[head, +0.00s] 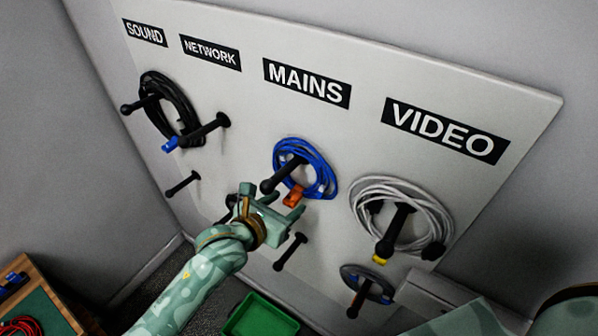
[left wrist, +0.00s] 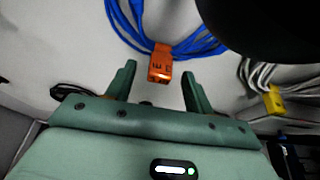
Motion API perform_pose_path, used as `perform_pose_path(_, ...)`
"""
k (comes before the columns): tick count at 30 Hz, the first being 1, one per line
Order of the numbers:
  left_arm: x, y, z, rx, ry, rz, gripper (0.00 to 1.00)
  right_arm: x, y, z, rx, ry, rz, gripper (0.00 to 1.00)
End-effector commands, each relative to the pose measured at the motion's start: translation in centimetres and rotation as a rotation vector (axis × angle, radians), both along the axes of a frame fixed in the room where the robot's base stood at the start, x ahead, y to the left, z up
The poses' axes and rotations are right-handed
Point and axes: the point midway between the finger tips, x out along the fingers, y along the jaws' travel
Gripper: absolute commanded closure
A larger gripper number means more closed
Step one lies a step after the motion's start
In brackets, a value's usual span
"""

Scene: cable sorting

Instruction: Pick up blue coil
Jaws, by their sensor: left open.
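The blue coil (head: 328,172) hangs on a black peg under the MAINS label, with an orange tag (head: 294,196) at its bottom. My left gripper (head: 287,212) is just below and in front of the coil, open and empty. In the left wrist view the blue coil (left wrist: 205,40) is at the top, and its orange tag (left wrist: 160,66) shows between and just beyond the two open fingers (left wrist: 158,82). A black round shape, likely the peg's end, covers part of the coil there. My right gripper is not in view.
A black coil (head: 183,103) with a blue tag hangs under SOUND and NETWORK. A white coil (head: 430,205) with a yellow tag hangs under VIDEO. A grey coil (head: 383,283) hangs lower right. Bare pegs (head: 290,251) jut out nearby. A green bin (head: 262,316) stands below.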

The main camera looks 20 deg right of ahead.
Motion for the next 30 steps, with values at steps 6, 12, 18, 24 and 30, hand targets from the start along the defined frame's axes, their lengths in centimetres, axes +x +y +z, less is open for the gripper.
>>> perform_pose_path(6,0.0,0.0,0.0,0.000,0.000,0.000,0.98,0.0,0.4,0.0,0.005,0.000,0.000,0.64)
perform_pose_path(12,0.0,0.0,0.1,-0.001,-0.001,0.000,0.98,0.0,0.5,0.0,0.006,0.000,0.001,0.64)
perform_pose_path(18,-0.3,0.4,0.5,0.000,-0.001,0.000,0.98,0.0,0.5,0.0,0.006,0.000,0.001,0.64)
perform_pose_path(24,-1.8,2.5,2.4,0.001,-0.004,-0.002,0.98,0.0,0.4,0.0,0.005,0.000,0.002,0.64)
perform_pose_path(30,-5.2,6.8,5.1,0.003,-0.004,-0.002,0.98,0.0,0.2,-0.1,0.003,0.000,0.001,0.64)
